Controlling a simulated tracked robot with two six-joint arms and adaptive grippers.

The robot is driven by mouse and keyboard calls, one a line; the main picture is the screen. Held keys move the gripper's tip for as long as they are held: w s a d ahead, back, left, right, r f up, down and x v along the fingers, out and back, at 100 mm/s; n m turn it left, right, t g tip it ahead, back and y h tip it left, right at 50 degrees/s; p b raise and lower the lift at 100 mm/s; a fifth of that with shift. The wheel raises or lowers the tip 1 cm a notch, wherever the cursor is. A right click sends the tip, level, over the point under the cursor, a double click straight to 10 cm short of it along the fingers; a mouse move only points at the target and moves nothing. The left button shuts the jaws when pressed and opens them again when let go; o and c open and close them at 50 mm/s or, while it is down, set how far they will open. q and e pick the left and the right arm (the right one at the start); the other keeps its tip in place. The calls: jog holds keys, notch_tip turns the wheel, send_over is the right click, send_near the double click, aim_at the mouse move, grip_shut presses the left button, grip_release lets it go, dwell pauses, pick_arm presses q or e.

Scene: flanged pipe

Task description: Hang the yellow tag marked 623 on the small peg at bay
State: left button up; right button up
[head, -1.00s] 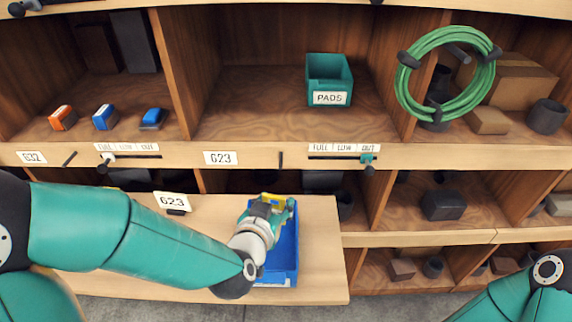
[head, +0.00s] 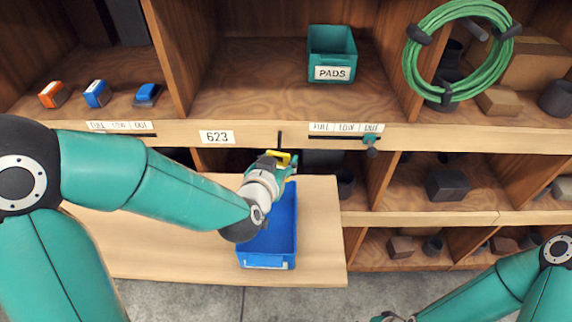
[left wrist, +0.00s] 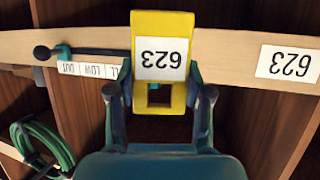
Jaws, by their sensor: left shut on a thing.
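The yellow tag (head: 283,156) is in my left gripper (head: 287,166), just above and behind the blue bin, close below the shelf edge. In the left wrist view the tag (left wrist: 162,28) reads 623 upside down, with a square hole at its lower end. The left gripper's fingers (left wrist: 160,97) are shut on the tag's sides. The small dark peg (head: 280,139) stands on the shelf edge, right of the white 623 label (head: 217,137), slightly above the tag. The peg is not visible in the wrist view. My right gripper is barely in view at the bottom edge (head: 388,317).
An open blue bin (head: 266,261) stands on the pulled-out wooden board (head: 322,230). A slider with a teal knob (head: 370,139) lies right of the peg. A green PADS bin (head: 332,72) and a green hose coil (head: 425,35) are above.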

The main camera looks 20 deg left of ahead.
aim_at(284, 139)
pick_arm(q)
jog(key=shift+w+a+f, duration=0.1)
jog(key=shift+w+a, duration=0.15)
jog(key=shift+w, duration=0.55)
jog(key=shift+w+a+f, duration=0.1)
jog(key=shift+w+a, duration=0.15)
jog(key=shift+w, duration=0.6)
jog(key=shift+w+a+f, duration=0.1)
jog(key=shift+w+a, duration=0.15)
jog(key=shift+w, duration=0.55)
jog(key=shift+w+a+f+b, duration=0.15)
jog(key=shift+w+f+b, duration=0.15)
jog(key=shift+w, duration=0.2)
jog(key=o, duration=0.8)
jog(key=shift+w, duration=0.1)
jog(key=shift+c, duration=0.2)
jog(key=o, duration=0.3)
jog(key=shift+w+f, duration=0.1)
jog(key=shift+w, duration=0.1)
jog(key=shift+s, duration=0.15)
